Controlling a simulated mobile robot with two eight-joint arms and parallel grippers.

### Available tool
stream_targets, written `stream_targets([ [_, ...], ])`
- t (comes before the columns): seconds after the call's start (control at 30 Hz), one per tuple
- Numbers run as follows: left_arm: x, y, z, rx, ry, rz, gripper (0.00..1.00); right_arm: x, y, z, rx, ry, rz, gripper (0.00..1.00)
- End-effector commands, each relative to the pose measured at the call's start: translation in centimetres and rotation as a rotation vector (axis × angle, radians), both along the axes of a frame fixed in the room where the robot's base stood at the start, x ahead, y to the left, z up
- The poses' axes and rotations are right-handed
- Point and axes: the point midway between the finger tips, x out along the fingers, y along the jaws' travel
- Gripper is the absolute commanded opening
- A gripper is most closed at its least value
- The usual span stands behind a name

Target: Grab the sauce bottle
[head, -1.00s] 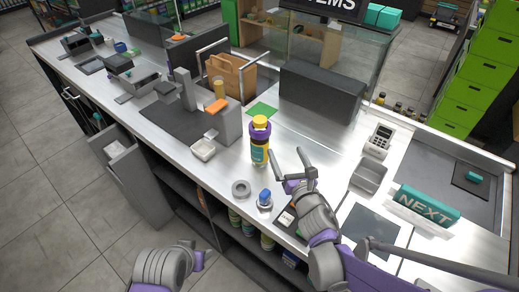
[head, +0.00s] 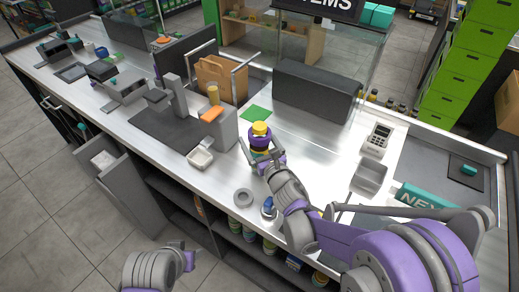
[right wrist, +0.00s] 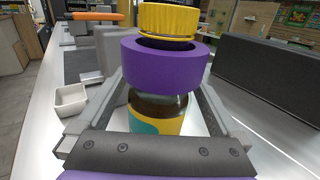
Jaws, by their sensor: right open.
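The sauce bottle (head: 260,131) stands upright on the metal counter, with a yellow cap, a purple collar and a dark body. Its yellow and teal label shows in the right wrist view (right wrist: 158,122). My right gripper (head: 259,152) is open, with one finger on each side of the bottle below the collar. In the right wrist view the fingers look spread, and I cannot tell whether they touch it. The bottle's base is hidden by my gripper. My left gripper (head: 188,260) is low in the head view, away from the counter; its jaws are unclear.
A grey ring (head: 243,197) and a small blue-topped item (head: 269,207) lie near the counter's front edge. A white dish (head: 200,158) is left of the bottle. A green mat (head: 255,114), a paper bag (head: 220,78) and a long dark box (head: 318,90) stand behind.

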Motion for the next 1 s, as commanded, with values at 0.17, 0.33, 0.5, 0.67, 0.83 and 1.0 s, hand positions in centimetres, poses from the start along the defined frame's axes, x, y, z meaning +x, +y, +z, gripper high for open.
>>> stream_targets([
  [0.17,0.07,0.00,0.21,0.000,-0.001,0.000,0.50,1.00,0.43,0.00,-0.001,0.000,0.000,1.00],
  [0.33,0.06,0.00,0.17,0.000,-0.001,0.000,0.50,0.97,0.40,-0.05,0.000,0.000,0.000,1.00],
  [0.5,0.06,0.00,0.17,0.000,-0.001,0.000,0.50,0.96,0.39,-0.04,0.000,0.000,0.000,0.69],
  [0.67,0.06,0.00,0.17,0.000,-0.001,0.000,0.50,0.96,0.39,-0.04,0.000,0.000,0.000,0.41],
  [0.83,0.06,0.00,0.17,0.000,-0.001,0.000,0.50,0.96,0.39,-0.04,0.000,0.000,0.000,0.10],
  [1.0,0.06,0.00,0.17,0.000,-0.001,0.000,0.50,0.96,0.39,-0.04,0.000,0.000,0.000,0.00],
])
